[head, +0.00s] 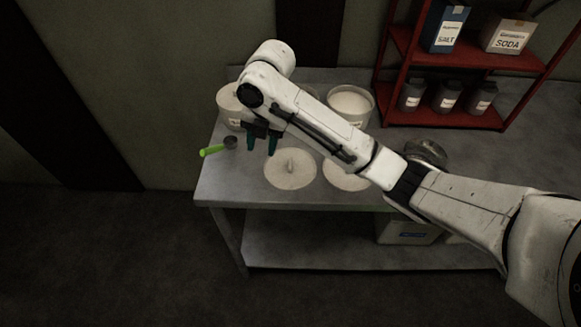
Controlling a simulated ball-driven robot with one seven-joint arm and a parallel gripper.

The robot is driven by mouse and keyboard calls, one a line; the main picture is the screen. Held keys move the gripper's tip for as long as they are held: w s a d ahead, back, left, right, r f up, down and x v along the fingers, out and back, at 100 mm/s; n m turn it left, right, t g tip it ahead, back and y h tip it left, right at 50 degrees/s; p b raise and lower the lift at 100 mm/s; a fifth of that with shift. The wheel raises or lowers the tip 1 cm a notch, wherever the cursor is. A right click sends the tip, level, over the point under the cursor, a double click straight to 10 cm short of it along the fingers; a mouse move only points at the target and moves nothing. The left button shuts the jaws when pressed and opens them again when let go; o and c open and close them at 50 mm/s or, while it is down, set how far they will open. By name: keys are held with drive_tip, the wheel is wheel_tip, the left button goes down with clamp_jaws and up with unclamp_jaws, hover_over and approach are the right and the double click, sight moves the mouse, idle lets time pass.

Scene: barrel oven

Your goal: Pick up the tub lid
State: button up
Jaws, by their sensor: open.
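A round pale tub lid (290,169) with a small raised knob lies flat on the metal table. A second pale lid (344,176) lies to its right, partly hidden behind my arm. My gripper (261,149) is open, with dark teal fingers pointing down. It appears above the table just left of the first lid's knob, apart from it, with nothing between the fingers. An open tub of white powder (351,102) stands behind the lids. Another tub (229,103) stands at the back left, partly covered by my arm.
A green-handled scoop (213,150) lies at the table's left side. A metal bowl-like object (426,152) sits right of my arm. A red shelf (446,118) with salt, soda and several jars stands at the back right. The table's front edge (300,206) is clear.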

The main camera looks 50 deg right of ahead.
drive_tip(key=n+g+h, duration=0.1)
drive_tip(key=n, duration=0.1)
hover_over(290, 162)
drive_tip(key=f, duration=0.1)
wheel_tip(290, 162, down, 10)
drive_tip(key=shift+f+p, duration=0.1)
drive_tip(key=shift+p, duration=0.75)
drive_tip(key=shift+c, duration=0.4)
clamp_jaws()
